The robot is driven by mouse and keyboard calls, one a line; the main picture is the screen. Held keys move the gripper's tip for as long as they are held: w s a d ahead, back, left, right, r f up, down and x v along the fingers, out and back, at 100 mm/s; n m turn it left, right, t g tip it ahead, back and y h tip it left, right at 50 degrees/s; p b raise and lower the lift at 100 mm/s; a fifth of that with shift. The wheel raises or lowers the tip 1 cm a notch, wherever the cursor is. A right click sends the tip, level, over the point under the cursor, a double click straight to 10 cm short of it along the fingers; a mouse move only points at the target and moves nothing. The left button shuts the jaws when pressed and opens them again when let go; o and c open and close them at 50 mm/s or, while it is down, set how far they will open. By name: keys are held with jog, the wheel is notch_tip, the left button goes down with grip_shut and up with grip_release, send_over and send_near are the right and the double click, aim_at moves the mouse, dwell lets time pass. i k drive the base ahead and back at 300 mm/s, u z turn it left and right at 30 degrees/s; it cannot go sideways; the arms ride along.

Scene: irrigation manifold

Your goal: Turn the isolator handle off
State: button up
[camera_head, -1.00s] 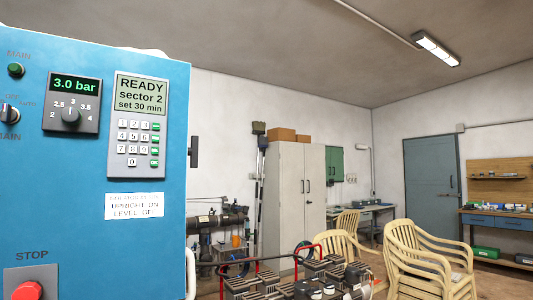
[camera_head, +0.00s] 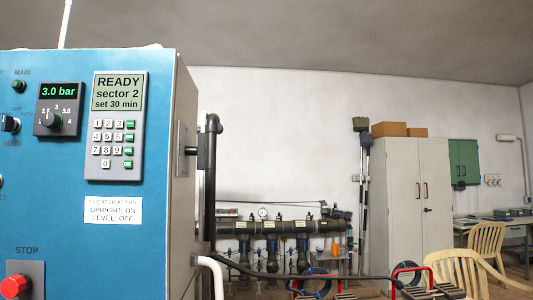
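The blue control cabinet (camera_head: 120,225) fills the left of the view, with its right side now showing at a slant. A grey plate (camera_head: 180,135) is on that side. The black isolator handle (camera_head: 202,150) stands out from it on a short dark shaft and looks upright, seen nearly edge-on. A dark pipe behind it makes its outline hard to separate. A white label (camera_head: 113,210) on the front reads upright on, level off. My gripper is not in view.
The front has a display keypad (camera_head: 118,125), a pressure dial (camera_head: 58,110) and a red stop button (camera_head: 15,286). A dark pipe manifold (camera_head: 275,228) runs along the back wall. A grey cupboard (camera_head: 398,200) and cream chairs (camera_head: 455,268) stand to the right.

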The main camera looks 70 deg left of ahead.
aim_at(199, 151)
jog(key=i, duration=1.7)
jog(key=u, duration=3.65)
jog(key=i, duration=0.5)
jog(key=u, duration=1.2)
jog(key=i, duration=0.75)
jog(key=z, duration=2.7)
